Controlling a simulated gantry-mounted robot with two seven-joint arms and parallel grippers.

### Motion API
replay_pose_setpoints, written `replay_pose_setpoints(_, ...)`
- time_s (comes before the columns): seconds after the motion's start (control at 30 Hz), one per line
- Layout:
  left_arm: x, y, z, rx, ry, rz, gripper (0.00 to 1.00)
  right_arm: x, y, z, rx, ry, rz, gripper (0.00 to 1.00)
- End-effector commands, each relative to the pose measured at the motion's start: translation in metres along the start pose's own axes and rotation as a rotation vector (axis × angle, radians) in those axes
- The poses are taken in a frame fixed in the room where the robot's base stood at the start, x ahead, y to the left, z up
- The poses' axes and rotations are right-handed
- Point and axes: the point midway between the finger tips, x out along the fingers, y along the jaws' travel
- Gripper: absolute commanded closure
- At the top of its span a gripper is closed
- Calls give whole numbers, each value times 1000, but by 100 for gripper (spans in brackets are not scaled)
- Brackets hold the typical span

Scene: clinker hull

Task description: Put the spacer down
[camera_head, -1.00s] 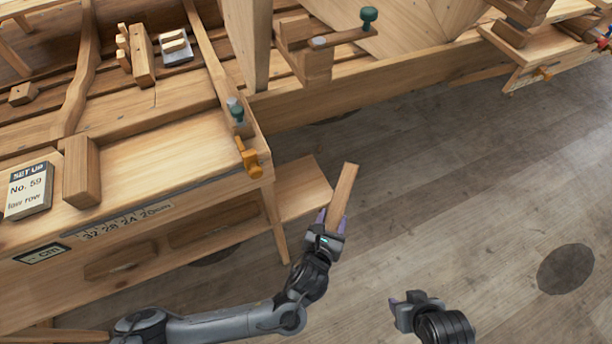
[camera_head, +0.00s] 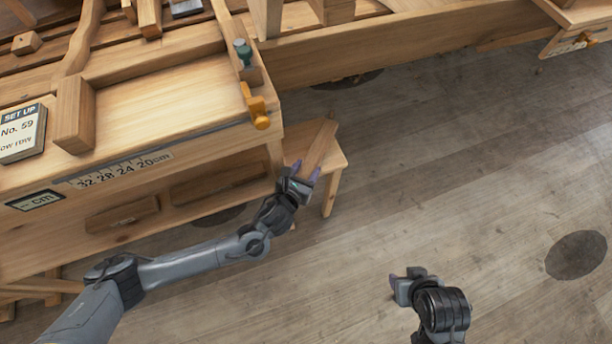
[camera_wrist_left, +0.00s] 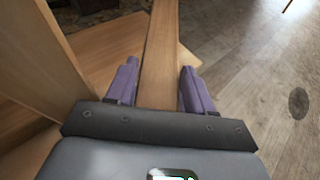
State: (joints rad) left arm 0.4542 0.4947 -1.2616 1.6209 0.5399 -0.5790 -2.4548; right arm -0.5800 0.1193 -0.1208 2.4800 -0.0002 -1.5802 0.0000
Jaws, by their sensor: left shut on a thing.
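The spacer is a long, flat wooden bar (camera_head: 321,142). My left gripper (camera_head: 303,171) is shut on its near end, and the bar points away from the gripper. In the left wrist view the spacer (camera_wrist_left: 160,70) runs forward between the purple fingers (camera_wrist_left: 155,88). It lies over the top of a small wooden stool (camera_head: 338,160) beside the bench; I cannot tell whether it touches the stool. My right gripper (camera_head: 396,287) is low at the front, over the floor, away from the spacer; its jaw opening is unclear.
The wooden bench (camera_head: 170,95) stands at the left with a scale strip on its front edge. An orange clamp (camera_head: 256,107) sits at its corner, above the stool. A sign card (camera_head: 20,134) and a wooden block (camera_head: 74,115) are on the bench. The floor (camera_head: 430,190) to the right is open.

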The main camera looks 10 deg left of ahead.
Motion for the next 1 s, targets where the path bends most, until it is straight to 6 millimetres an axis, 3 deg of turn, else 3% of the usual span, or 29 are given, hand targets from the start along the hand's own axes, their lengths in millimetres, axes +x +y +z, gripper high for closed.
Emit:
replay_pose_setpoints(0.27, 13, 0, -33, -1, -1, 1, 89, 19, 0, 6, 0, 0, 1, 57)
replay_pose_setpoints(0.67, 14, -1, -35, -1, -1, 0, 89, 18, 0, 6, 0, 0, 1, 57)
replay_pose_setpoints(0.7, 14, -1, -37, 0, 2, 0, 46, 18, 0, 6, 0, 0, 1, 57)
replay_pose_setpoints(0.77, 14, -1, -36, 0, 1, 0, 37, 18, 0, 6, 0, 0, 1, 57)
replay_pose_setpoints(1.0, 14, -1, -36, 0, 1, 0, 37, 18, 0, 6, 0, 0, 1, 57)
